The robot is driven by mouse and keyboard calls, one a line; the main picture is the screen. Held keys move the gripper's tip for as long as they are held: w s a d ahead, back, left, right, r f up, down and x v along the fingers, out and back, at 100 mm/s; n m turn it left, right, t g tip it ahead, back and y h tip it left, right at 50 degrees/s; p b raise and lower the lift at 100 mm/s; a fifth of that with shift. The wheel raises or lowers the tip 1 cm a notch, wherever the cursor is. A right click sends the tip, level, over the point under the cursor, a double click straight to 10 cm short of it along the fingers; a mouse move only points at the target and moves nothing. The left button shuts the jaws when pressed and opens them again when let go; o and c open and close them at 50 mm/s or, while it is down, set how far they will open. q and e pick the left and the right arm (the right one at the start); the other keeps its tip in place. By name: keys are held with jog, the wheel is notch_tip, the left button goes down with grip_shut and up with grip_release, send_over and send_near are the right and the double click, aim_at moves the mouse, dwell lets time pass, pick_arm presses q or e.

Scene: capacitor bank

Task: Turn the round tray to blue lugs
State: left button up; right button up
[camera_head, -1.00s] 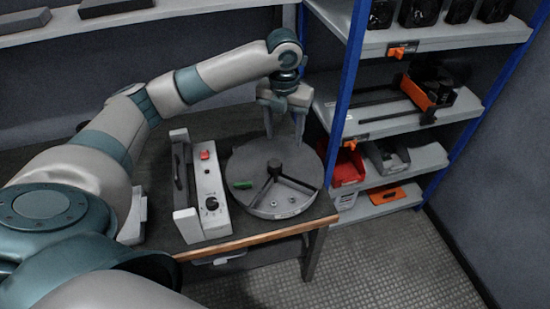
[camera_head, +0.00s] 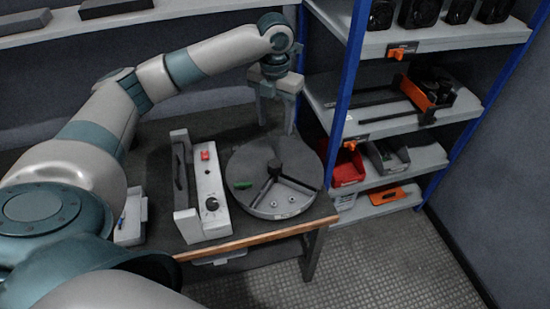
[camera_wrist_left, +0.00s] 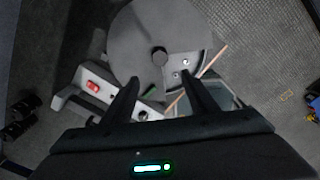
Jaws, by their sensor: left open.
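The round tray (camera_head: 258,202) is a grey disc with raised dividers and a central hub (camera_head: 274,168), lying on the workbench. A green piece (camera_head: 243,184) sits on its left side, and small metal lugs lie in its front right compartment. I see no blue lugs on it. My left gripper (camera_head: 276,130) is open and empty, pointing down above the tray's far edge. In the left wrist view the tray (camera_wrist_left: 140,40) lies beyond my two spread fingers (camera_wrist_left: 162,92), with the lugs (camera_wrist_left: 182,68) in an open section. My right gripper is not in view.
A grey device (camera_head: 210,190) with a red button and black knob stands just left of the tray. A blue-posted shelf (camera_head: 345,90) with bins rises close on the right. The bench's front edge (camera_head: 255,238) lies close before the tray.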

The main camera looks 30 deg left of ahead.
pick_arm(q)
send_near(275, 163)
notch_tip(275, 163, down, 6)
jog(key=p, duration=0.2)
jog(key=shift+s+f+p, duration=0.1)
jog(key=shift+p, duration=0.3)
jog(key=shift+f, duration=0.95)
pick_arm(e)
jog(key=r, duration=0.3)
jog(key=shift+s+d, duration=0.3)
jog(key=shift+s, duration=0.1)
pick_arm(q)
jog(key=shift+c, duration=0.5)
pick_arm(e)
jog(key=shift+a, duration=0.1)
pick_arm(q)
grip_shut()
